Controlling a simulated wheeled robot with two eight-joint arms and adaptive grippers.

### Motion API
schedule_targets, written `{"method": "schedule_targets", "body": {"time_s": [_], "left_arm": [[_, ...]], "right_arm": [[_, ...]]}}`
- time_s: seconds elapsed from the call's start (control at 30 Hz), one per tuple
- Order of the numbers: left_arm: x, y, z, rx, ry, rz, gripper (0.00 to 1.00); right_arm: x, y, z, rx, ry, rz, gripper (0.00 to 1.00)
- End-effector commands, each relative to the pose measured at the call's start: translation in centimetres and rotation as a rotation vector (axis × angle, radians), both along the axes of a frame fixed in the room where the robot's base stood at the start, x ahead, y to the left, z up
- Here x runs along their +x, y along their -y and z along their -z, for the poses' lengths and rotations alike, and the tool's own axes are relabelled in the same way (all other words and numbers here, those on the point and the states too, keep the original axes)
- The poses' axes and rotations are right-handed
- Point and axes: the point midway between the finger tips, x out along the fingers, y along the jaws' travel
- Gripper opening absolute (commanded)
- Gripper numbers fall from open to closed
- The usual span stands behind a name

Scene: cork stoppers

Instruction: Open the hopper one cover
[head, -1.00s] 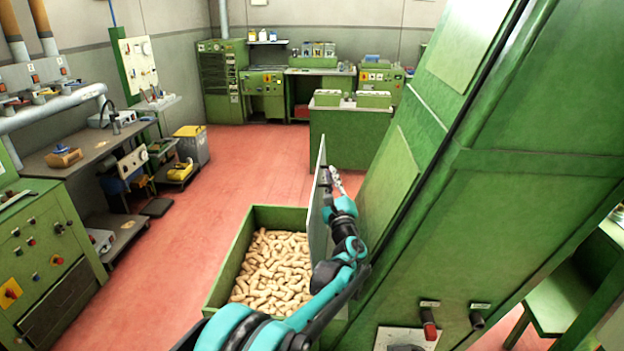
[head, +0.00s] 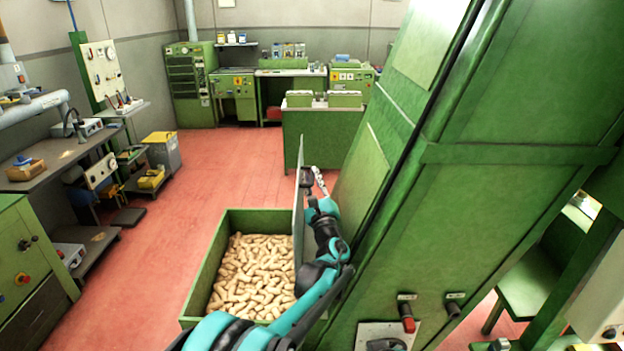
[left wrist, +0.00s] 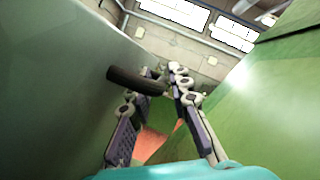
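The hopper is a green box (head: 205,262) full of corks (head: 250,275), with its top uncovered. Its cover (head: 299,215) is a pale thin panel standing upright along the box's right side. In the left wrist view the cover (left wrist: 60,90) fills the left side, with a dark bar-like handle (left wrist: 135,80) near the fingers. My left gripper (head: 318,178) is in the gap between the cover and the tall green machine. In the left wrist view its fingers (left wrist: 160,100) are apart; whether they touch the handle or cover is unclear. My right gripper is out of view.
The tall green machine (head: 480,220) stands close on the right of the cover and my left arm. Workbenches (head: 65,155) line the left, and a green counter (head: 320,135) stands beyond. The red floor (head: 160,245) left of the hopper is clear.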

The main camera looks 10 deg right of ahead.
Motion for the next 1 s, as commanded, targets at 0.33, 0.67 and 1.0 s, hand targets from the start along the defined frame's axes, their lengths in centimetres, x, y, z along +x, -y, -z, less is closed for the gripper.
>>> {"method": "schedule_targets", "body": {"time_s": [0.33,0.67,1.0], "left_arm": [[-3.8,0.2,1.3,0.000,0.000,0.002,0.19],[-9.9,0.4,3.5,0.000,0.000,0.002,0.19],[-11.3,0.4,4.1,0.000,0.000,0.000,0.19]], "right_arm": [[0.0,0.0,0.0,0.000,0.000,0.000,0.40],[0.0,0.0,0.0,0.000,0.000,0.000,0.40],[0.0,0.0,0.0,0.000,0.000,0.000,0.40]]}}
